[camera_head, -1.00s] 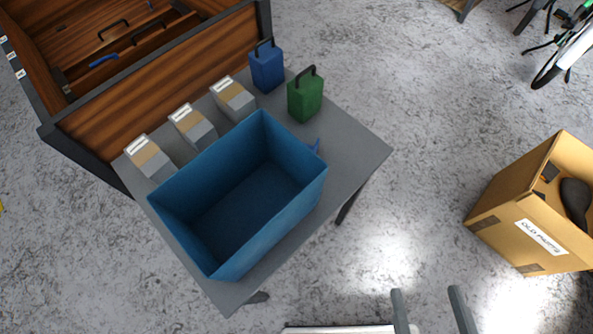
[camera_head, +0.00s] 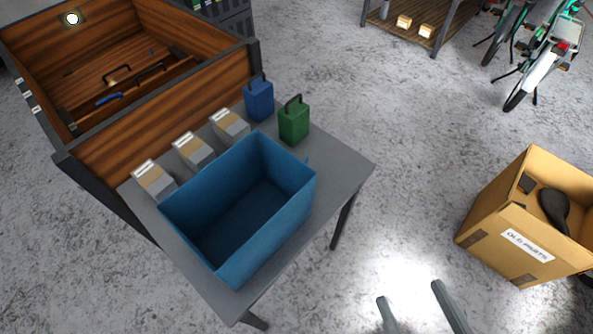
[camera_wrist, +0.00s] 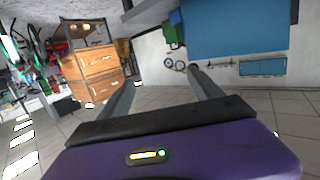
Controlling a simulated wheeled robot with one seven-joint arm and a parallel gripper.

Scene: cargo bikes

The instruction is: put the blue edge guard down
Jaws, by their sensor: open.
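My gripper (camera_head: 409,291) is at the bottom of the head view, over the floor to the right of the grey table. Its two fingers are apart with nothing between them. In the wrist view, my gripper (camera_wrist: 163,73) also shows empty. A small blue piece (camera_head: 108,100) lies inside the wooden cargo box; I cannot tell whether it is the blue edge guard. Another small blue piece beside the bin, seen a second ago, is now almost wholly hidden behind the bin's far right corner.
A blue open bin (camera_head: 238,262) stands on the grey table (camera_head: 345,172), apparently empty. Several grey-and-tan boxes (camera_head: 194,150), a blue can (camera_head: 259,101) and a green can (camera_head: 293,122) line the back. A cardboard box (camera_head: 490,240) marked "OLD PARTS" stands right. Floor between is clear.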

